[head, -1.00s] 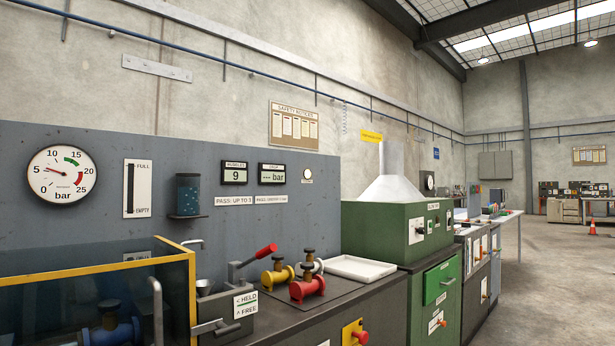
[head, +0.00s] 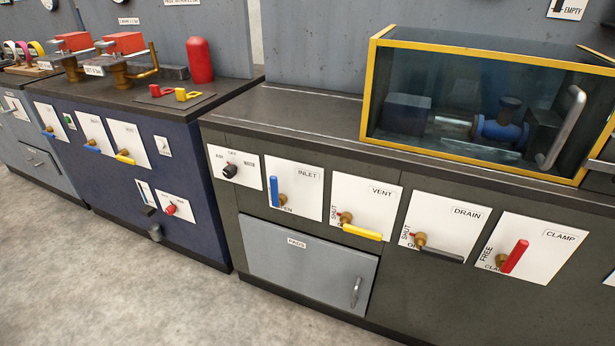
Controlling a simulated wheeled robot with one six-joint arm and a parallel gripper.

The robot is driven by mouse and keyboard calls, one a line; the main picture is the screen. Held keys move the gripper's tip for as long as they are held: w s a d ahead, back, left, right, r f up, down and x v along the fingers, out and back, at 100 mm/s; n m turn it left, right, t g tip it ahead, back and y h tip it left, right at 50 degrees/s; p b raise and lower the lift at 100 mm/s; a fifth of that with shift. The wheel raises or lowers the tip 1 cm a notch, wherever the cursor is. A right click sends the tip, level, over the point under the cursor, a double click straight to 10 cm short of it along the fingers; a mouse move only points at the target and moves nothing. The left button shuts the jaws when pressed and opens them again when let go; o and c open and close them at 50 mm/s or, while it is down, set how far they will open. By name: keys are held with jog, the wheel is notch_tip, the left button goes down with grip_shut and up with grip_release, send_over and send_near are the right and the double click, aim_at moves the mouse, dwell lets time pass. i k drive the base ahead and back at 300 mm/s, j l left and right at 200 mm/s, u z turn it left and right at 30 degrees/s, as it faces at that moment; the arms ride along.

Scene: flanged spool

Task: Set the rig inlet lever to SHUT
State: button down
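The inlet lever (head: 274,190) is a blue handle on a brass hub, on a white plate (head: 303,190) marked INLET on the front of the dark grey rig bench. The handle stands upright. Part of a word ending in "EN" shows below the hub; no SHUT mark is readable on this plate. My gripper is not in view.
To the right are the yellow vent lever (head: 362,232), black drain lever (head: 442,256) and red clamp lever (head: 515,256). A dark selector knob (head: 230,170) is to the left. Below is a PADS door (head: 300,262) with a protruding handle. Floor (head: 130,300) in front is clear.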

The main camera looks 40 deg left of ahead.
aim_at(278, 200)
jog(key=u, duration=1.85)
jog(key=i+j, duration=0.15)
jog(key=i, duration=0.65)
